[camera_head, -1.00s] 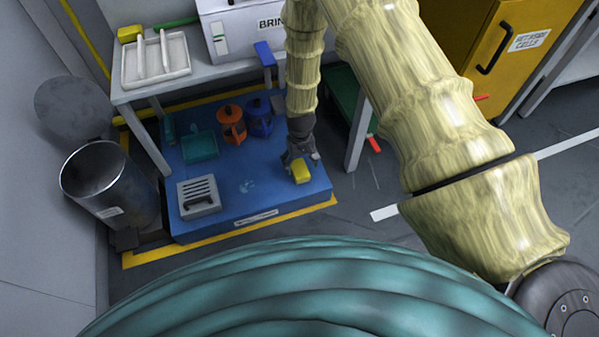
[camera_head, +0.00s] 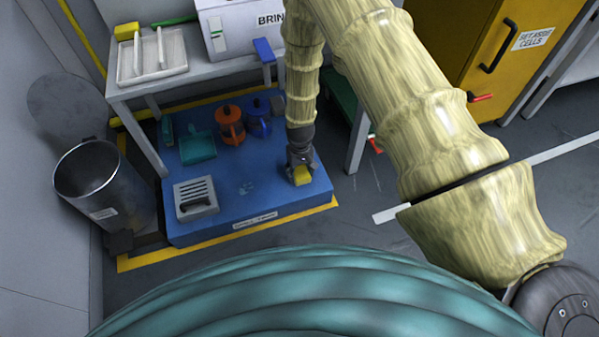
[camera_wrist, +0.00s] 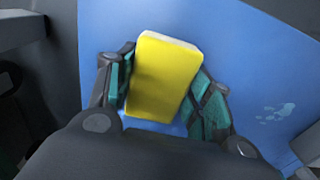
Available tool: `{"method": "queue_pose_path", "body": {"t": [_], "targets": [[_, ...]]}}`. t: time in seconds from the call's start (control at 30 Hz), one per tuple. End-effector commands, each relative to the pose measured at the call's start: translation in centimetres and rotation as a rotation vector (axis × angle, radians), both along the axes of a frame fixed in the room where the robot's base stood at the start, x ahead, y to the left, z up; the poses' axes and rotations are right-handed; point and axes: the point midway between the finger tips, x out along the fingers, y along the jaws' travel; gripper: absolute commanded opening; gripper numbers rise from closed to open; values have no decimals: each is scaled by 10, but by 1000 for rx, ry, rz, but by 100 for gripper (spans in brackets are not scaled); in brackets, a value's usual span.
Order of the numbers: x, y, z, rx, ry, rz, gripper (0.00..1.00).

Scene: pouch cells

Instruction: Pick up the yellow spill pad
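The yellow spill pad (camera_wrist: 163,75) is a small yellow block with a pale edge. It lies on the blue platform near its front right corner, and part of it shows below my gripper in the head view (camera_head: 303,176). My gripper (camera_wrist: 162,92) points down over the pad, with one teal-padded finger on each side of it. The left finger lies close against the pad's side. The right finger is close to the lower right edge; whether both press on the pad I cannot tell.
The blue platform (camera_head: 250,195) also holds a grey slotted box (camera_head: 195,197), a teal tray (camera_head: 198,147), an orange canister (camera_head: 230,124) and a blue one (camera_head: 257,120). A metal bin (camera_head: 98,185) stands at the left. A grey table (camera_head: 225,78) stands behind. The platform left of the pad is clear.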

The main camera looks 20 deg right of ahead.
Motion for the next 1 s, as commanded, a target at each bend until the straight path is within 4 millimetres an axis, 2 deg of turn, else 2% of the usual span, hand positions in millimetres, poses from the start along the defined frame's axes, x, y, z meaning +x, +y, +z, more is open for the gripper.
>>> {"method": "queue_pose_path", "body": {"t": [0.1, 0.43, 0.73, 1.0], "targets": [[0, 0, 0, 0, 0, 0, 32], [0, 0, 6, 0, 0, 0, 32], [0, 0, 44, 0, 0, 0, 32], [-66, 19, 46, 0, 4, 2, 32]]}}
